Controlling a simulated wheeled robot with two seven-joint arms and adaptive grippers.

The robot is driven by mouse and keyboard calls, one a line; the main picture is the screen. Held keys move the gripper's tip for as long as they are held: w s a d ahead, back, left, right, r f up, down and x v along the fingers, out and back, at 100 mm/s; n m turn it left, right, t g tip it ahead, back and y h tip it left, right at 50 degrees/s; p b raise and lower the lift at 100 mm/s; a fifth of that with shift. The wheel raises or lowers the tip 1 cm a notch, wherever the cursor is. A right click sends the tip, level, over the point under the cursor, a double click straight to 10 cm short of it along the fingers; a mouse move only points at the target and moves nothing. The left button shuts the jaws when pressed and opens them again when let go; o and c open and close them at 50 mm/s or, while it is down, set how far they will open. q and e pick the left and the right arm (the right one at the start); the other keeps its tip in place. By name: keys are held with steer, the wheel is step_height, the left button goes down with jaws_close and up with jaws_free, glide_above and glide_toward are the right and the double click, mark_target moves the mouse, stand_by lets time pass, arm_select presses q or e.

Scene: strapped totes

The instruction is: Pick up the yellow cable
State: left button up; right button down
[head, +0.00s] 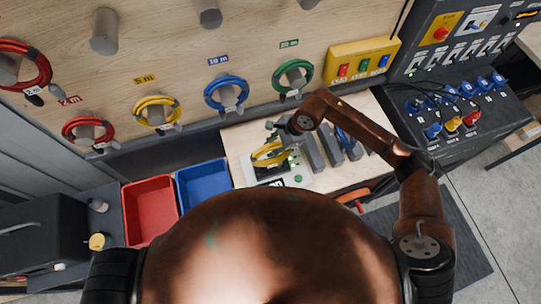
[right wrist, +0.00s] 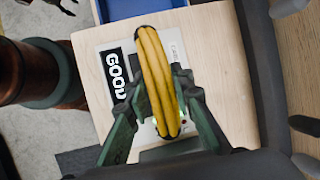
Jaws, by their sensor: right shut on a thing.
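A yellow cable coil (head: 268,154) is in my right gripper (head: 284,143), over the light wooden bench. In the right wrist view the yellow cable (right wrist: 157,82) stands edge-on between the green fingers of my right gripper (right wrist: 160,112), which are shut on it. It overlaps a white plate marked GOOD (right wrist: 114,75); I cannot tell how high it is above the plate. Another yellow cable (head: 157,112) hangs coiled on a wall peg by the 5 m label. My left gripper is not seen in the head view.
Red (head: 150,207) and blue (head: 203,186) bins stand left of the bench (head: 236,138). Several grey upright dividers (head: 332,148) stand right of the cable. Red, blue (head: 226,93) and green (head: 293,77) cables hang on the wall. A socket console (head: 460,122) is at right.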

steer(key=shift+w+r, duration=0.1)
steer(key=shift+r, duration=0.15)
steer(key=shift+r+b, duration=0.45)
steer(key=shift+b, duration=0.05)
step_height(320, 180, up, 2)
steer(key=shift+r+b, duration=0.1)
steer(key=shift+b, duration=0.55)
steer(key=s+d+r+b, duration=0.4)
steer(key=s+d+r, duration=0.2)
steer(key=s+r, duration=0.3)
steer(key=shift+s+r, duration=0.3)
steer(key=shift+s, duration=1.6)
steer(key=shift+b, duration=0.45)
steer(key=shift+b, duration=0.3)
